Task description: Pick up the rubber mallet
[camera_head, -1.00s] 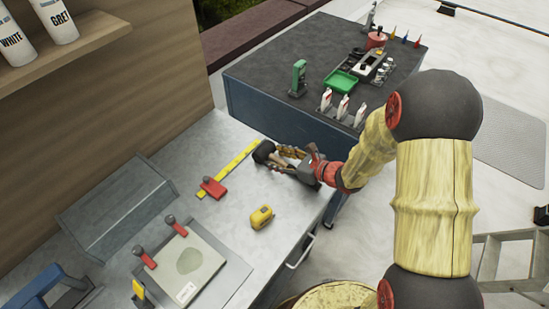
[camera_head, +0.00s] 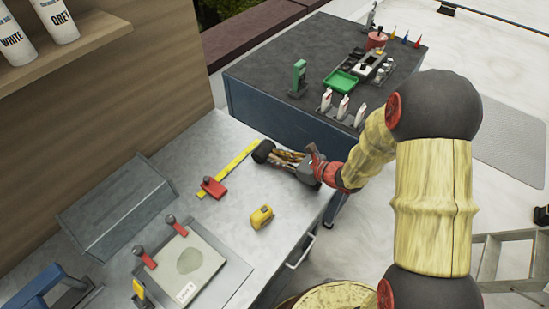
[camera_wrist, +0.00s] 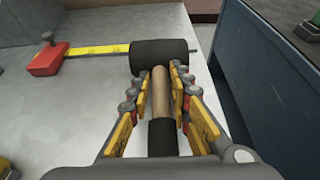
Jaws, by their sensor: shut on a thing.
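The rubber mallet has a black cylindrical head (camera_head: 263,151) and a wooden handle with a black grip. In the wrist view its head (camera_wrist: 163,56) lies beyond my fingertips, and the handle (camera_wrist: 160,100) runs back between the fingers. My gripper (camera_head: 290,160) is shut on the handle at the far right part of the grey workbench (camera_head: 225,150). In the wrist view the fingers (camera_wrist: 160,90) sit on both sides of the handle. Whether the mallet touches the bench is hard to tell.
A yellow tape measure (camera_head: 261,217) sits nearer on the bench. A dark-topped blue cabinet (camera_head: 260,110) stands just beyond the bench edge, with several tools on top.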

